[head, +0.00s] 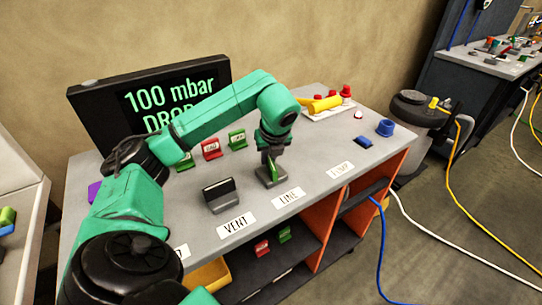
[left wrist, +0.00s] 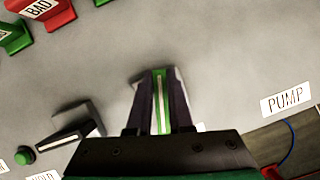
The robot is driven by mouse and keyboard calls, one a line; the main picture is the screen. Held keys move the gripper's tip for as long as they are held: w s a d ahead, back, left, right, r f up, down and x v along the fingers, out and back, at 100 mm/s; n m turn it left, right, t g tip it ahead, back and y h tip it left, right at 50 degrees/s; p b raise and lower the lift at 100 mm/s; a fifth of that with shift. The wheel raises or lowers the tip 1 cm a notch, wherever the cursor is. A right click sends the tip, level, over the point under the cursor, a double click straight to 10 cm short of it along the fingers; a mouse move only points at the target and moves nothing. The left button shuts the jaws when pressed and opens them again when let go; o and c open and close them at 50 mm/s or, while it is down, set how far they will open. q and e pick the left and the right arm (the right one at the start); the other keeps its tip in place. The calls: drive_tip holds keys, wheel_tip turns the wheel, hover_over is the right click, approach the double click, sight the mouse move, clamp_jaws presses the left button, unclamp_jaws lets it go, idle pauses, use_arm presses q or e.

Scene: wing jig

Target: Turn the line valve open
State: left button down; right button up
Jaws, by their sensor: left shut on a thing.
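The line valve is a small grey block (head: 268,180) with a green handle (head: 273,170), standing on the grey bench behind the LINE label (head: 288,197). My left gripper (head: 271,158) comes down on it from above. In the left wrist view the green handle (left wrist: 160,95), with a pale stripe along it, lies between the two dark fingers, and the gripper is shut on it. The fingers hide much of the valve's base, and how far the handle is turned is hard to tell. My right gripper is not in view.
A black display (head: 90,110) reads "100 mbar DROP", partly hidden by my arm. Red and green tags (head: 211,149) stand behind. A blue knob (head: 385,128) is at the right, past the PUMP label (head: 341,169).

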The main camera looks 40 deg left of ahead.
use_arm(q)
drive_tip(key=shift+s+a+r+n+g+y, duration=0.1)
drive_tip(key=shift+n+g+y, duration=0.15)
drive_tip(key=shift+n, duration=0.6)
drive_tip(key=shift+s+a+r+n+g+y, duration=0.15)
drive_tip(key=shift+n+g, duration=0.1)
drive_tip(key=shift+n, duration=0.6)
drive_tip(key=c, duration=0.8)
unclamp_jaws()
drive_tip(key=shift+d+f, duration=0.1)
drive_tip(key=p+v, duration=0.8)
drive_tip(key=v, duration=0.6)
drive_tip(key=shift+d+r, duration=0.1)
drive_tip(key=shift+r, duration=0.15)
drive_tip(key=shift+f, duration=0.1)
